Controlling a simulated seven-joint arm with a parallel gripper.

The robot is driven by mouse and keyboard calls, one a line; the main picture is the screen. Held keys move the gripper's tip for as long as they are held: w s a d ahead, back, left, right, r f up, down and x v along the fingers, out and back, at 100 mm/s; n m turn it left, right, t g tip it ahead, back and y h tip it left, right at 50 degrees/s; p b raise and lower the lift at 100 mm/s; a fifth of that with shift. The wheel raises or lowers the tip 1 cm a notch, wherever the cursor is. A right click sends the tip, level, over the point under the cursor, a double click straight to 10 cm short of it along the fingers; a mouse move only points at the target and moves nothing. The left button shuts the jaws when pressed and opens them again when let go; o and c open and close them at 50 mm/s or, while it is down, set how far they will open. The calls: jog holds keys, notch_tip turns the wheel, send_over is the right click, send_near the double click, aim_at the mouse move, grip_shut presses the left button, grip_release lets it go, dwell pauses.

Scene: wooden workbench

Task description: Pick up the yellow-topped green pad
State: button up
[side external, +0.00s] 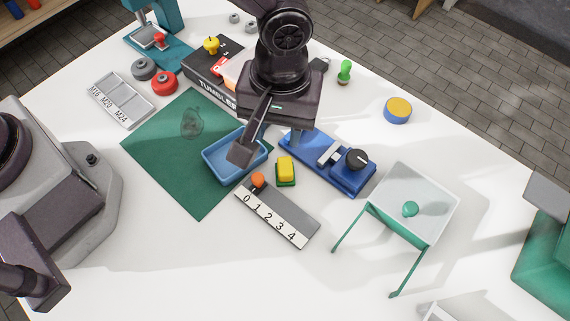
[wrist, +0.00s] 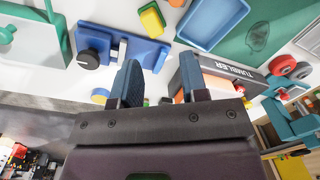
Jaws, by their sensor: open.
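The yellow-topped green pad (side external: 286,171) is a small block with a yellow top on a green base. It rests on the white bench between the blue tray and the blue device in the side view. In the wrist view the pad (wrist: 152,19) is near the top edge, beyond my fingertips. My gripper (side external: 268,146) is open and empty, pointing down above the bench, with one finger in front of the blue tray. In the wrist view my gripper (wrist: 159,80) has its two fingers spread apart, with nothing between them.
The blue tray (side external: 209,167) sits left of the pad, partly on the green mat (side external: 188,191). A blue device with a black knob (side external: 356,159) is to its right. A numbered slider strip (side external: 276,216) lies just in front. A clear-topped green stand (side external: 425,197) is farther right.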

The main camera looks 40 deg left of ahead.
aim_at(285, 165)
jog(key=f+n, duration=0.1)
jog(key=f, duration=0.3)
jog(key=f+n, duration=0.1)
jog(key=f, duration=0.3)
jog(key=w+f+n, duration=0.1)
jog(key=f, duration=0.3)
jog(key=shift+d+f, duration=0.15)
jog(key=shift+c, duration=0.4)
jog(key=c, duration=0.7)
jog(key=shift+o, duration=0.2)
